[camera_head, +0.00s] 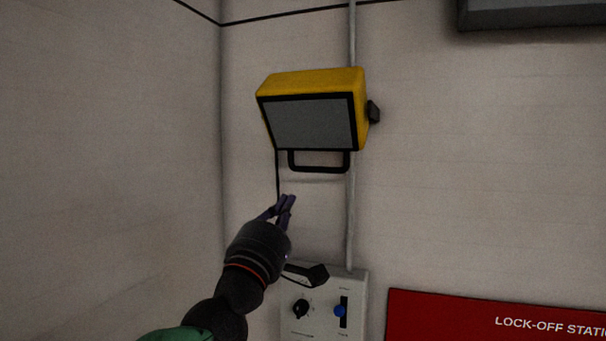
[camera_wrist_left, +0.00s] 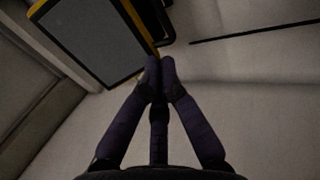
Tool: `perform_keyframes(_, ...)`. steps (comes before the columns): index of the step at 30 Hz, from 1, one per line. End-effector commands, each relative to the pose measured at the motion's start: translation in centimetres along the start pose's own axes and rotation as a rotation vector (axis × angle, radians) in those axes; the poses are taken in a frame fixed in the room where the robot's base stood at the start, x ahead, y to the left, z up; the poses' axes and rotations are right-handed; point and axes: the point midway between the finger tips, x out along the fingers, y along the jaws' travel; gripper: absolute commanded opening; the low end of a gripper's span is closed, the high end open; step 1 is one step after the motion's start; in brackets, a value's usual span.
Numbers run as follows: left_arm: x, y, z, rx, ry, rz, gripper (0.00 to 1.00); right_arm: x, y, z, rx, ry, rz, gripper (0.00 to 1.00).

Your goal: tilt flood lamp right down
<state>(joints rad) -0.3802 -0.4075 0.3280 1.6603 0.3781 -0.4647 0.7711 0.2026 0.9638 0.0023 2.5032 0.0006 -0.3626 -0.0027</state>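The flood lamp (camera_head: 314,82) is a yellow box with a grey front panel in a black frame, mounted on the wall. A black handle (camera_head: 319,169) hangs under its lower edge, and a dark knob is on its right side. My left gripper (camera_head: 287,203) is below the lamp and the handle, apart from both in the head view, pointing up. In the left wrist view its fingertips (camera_wrist_left: 160,66) are together with nothing seen between them, and the lamp (camera_wrist_left: 98,38) shows at the upper left, beyond the fingers. My right gripper is in neither view.
A grey control box (camera_head: 325,322) with a black knob and a blue-knobbed switch is on the wall below. A vertical conduit (camera_head: 351,220) runs between it and the lamp. A red lock-off station board (camera_head: 470,318) is lower right.

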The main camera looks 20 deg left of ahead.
Motion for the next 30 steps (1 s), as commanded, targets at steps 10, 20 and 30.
perform_keyframes(10,6.2,0.0,-0.1,0.001,0.001,-0.003,0.0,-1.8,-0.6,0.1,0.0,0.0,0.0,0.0)
perform_keyframes(20,9.8,0.0,0.0,0.002,0.0,-0.003,0.0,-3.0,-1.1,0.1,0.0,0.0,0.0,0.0)
perform_keyframes(30,10.2,-0.1,-0.1,0.0,0.0,-0.002,0.0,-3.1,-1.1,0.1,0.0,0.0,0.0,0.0)
